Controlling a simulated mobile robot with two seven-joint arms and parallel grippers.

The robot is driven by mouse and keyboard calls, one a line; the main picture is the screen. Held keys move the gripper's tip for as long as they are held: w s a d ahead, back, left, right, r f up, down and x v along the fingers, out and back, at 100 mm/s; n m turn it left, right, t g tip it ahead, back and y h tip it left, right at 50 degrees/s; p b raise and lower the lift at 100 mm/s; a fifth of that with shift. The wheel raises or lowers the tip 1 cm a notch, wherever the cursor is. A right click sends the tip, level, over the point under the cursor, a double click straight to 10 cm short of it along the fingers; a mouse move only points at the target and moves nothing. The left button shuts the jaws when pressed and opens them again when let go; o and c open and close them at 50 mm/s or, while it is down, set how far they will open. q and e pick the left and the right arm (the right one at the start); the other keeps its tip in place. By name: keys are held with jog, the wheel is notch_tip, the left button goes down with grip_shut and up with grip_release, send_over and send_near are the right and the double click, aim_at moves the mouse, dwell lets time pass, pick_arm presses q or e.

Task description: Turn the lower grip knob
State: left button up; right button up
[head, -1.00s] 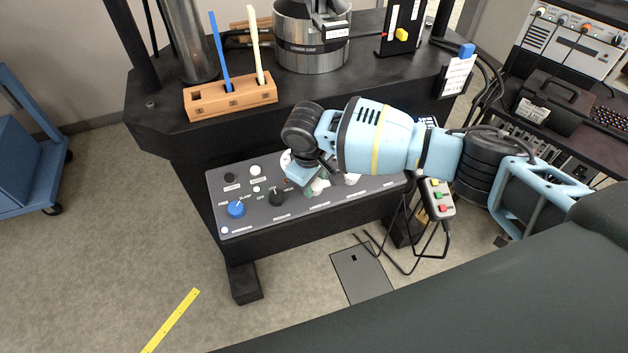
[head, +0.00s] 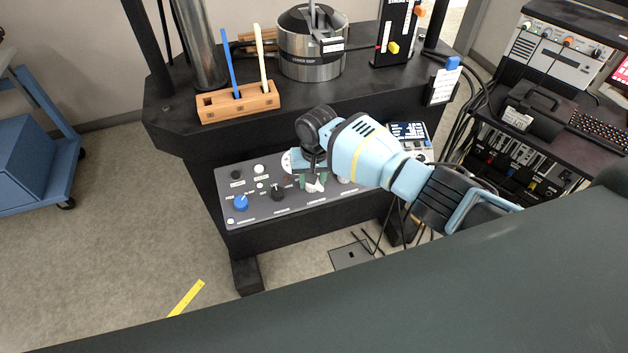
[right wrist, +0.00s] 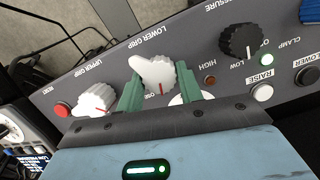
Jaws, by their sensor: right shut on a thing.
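The lower grip knob (right wrist: 154,72) is white with a red pointer line, under the label LOWER GRIP on the sloped grey control panel (right wrist: 205,60). My right gripper (right wrist: 160,92) has its two green fingers on either side of this knob and is shut on it. In the head view my right gripper (head: 314,182) is at the panel, and its fingers and wrist hide most of the knob. My left gripper is not in view.
The white upper grip knob (right wrist: 96,98) and a red button (right wrist: 62,109) sit to one side. A black pressure knob (right wrist: 240,41) is on the other. A blue knob (head: 241,202) is at the panel's left end. A wooden block (head: 238,103) stands above on the black frame.

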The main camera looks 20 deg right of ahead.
aim_at(319, 184)
jog(key=m, duration=0.4)
jog(key=shift+s+f+m+y, duration=0.2)
jog(key=shift+m+y, duration=0.1)
jog(key=shift+y, duration=0.1)
jog(key=m, duration=0.4)
jog(key=shift+d+t+y, duration=0.1)
jog(key=shift+t+y, duration=0.3)
jog(key=shift+s, duration=0.1)
jog(key=shift+f, duration=0.1)
jog(key=o, duration=0.9)
jog(key=shift+o, duration=0.3)
jog(key=shift+a, duration=0.2)
jog(key=shift+d+r, duration=0.15)
jog(key=shift+r, duration=0.1)
jog(key=shift+r, duration=0.2)
jog(key=v, duration=0.7)
jog(key=shift+r, duration=0.15)
